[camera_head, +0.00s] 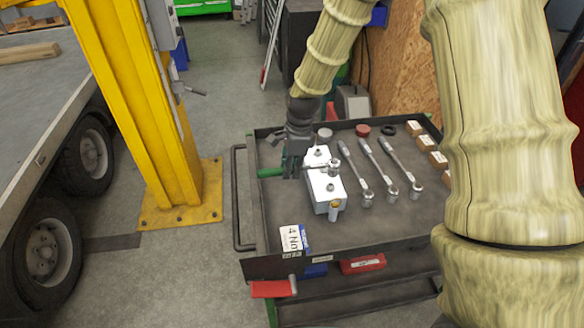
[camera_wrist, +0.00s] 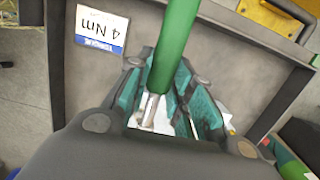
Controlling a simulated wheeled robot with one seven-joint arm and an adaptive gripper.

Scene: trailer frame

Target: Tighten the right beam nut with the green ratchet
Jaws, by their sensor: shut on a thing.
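My gripper (camera_head: 293,168) is shut on the green ratchet, whose green handle (camera_head: 270,173) sticks out to its left. The ratchet's metal shaft reaches right, and its round head (camera_head: 333,168) is over the white beam block (camera_head: 322,193) on the cart. I cannot tell whether the head sits on a nut. A nut (camera_head: 330,187) shows on the nearer part of the block. In the wrist view the green handle (camera_wrist: 177,45) runs between the teal-lined fingers of my gripper (camera_wrist: 165,95); the fingers and palm hide most of the block.
The cart tray (camera_head: 390,228) also holds several other ratchets (camera_head: 370,165) to the right and small boxes along its right edge. A "4 Nm" card (camera_head: 294,240) lies at the front left. A yellow post (camera_head: 130,90) and a trailer with wheels stand to the left.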

